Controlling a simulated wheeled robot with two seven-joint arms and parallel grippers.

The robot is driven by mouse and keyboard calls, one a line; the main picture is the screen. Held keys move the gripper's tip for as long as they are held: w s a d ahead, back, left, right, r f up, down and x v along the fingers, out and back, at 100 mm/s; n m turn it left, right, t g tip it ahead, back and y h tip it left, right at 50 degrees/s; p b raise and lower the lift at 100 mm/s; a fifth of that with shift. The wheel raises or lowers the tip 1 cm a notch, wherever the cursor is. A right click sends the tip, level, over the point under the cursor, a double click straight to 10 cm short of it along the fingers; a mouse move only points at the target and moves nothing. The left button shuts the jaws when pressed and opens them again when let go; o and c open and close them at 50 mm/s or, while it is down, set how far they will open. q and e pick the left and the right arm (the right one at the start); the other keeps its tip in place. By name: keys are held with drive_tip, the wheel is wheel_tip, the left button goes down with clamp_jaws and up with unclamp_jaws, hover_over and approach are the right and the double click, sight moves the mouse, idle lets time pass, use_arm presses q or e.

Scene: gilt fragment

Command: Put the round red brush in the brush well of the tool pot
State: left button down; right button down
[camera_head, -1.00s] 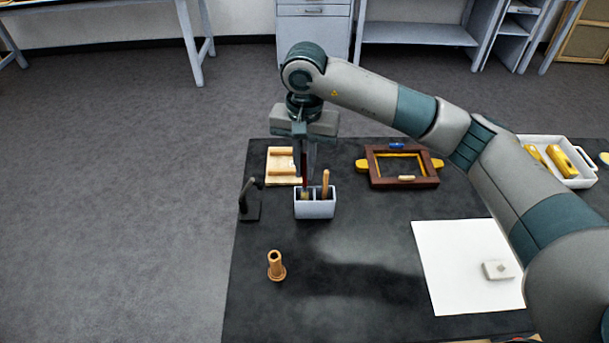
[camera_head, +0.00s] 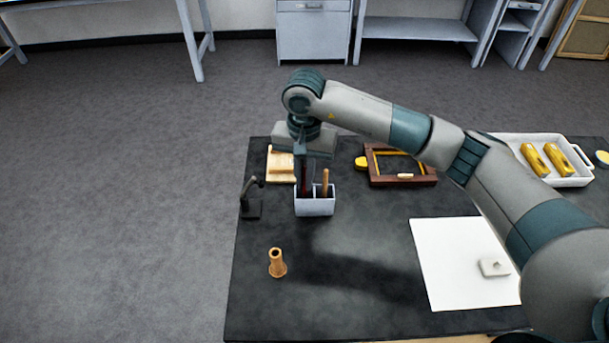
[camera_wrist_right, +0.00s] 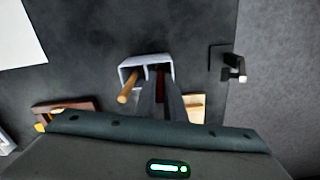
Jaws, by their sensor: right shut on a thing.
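The white tool pot (camera_head: 315,208) stands on the dark table and has two wells split by a divider; it also shows in the right wrist view (camera_wrist_right: 128,66). A wooden-handled tool (camera_head: 325,178) stands in its right well in the head view. My right gripper (camera_head: 306,180) is directly above the left well, pointing down and shut on the dark red brush (camera_wrist_right: 160,88). The brush's lower end is inside the left well, hidden by the pot's front wall. The fingers hide much of the handle. My left gripper is not in view.
A small black stand (camera_head: 251,206) is left of the pot, and a wooden block (camera_head: 281,166) lies behind it. A wooden frame (camera_head: 402,180) lies right. A brown turned piece (camera_head: 277,263) stands in front. White paper (camera_head: 450,280) and a white tray (camera_head: 580,181) are further right.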

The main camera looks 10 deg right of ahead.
drive_tip(key=shift+f, duration=0.15)
drive_tip(key=c, duration=1.8)
unclamp_jaws()
drive_tip(key=shift+c, duration=0.2)
drive_tip(key=shift+r, duration=0.3)
wheel_tip(320, 180, up, 10)
drive_tip(key=b, duration=0.5)
drive_tip(key=shift+r, duration=0.9)
drive_tip(key=shift+f, duration=0.1)
